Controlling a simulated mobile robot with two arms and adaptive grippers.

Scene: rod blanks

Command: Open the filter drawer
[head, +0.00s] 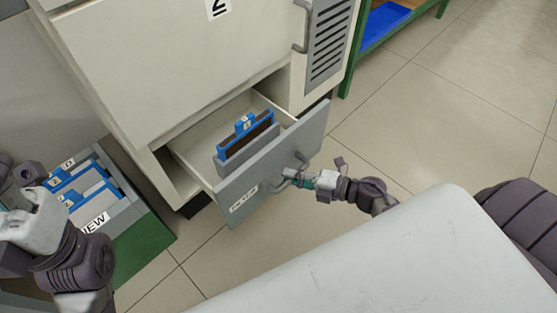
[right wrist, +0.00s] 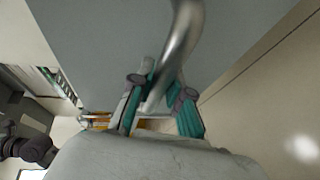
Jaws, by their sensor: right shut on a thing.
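The filter drawer (head: 272,165) is pulled out from the bottom of a pale cabinet. Its grey front carries a label and a bent metal handle (head: 297,163). A blue-framed dark filter (head: 250,138) stands upright inside the drawer. My right gripper (head: 288,178) is shut on the handle. In the right wrist view the handle (right wrist: 180,50) passes between the green-padded fingers (right wrist: 160,105). My left arm shows at the left edge of the head view, but whether its gripper is open or shut is not clear.
A grey bin (head: 120,207) with blue-framed filters stands on a green stand (head: 145,250) left of the drawer. A green rack (head: 352,55) with a blue tray (head: 383,24) is at the top right. The tiled floor right of the drawer is clear.

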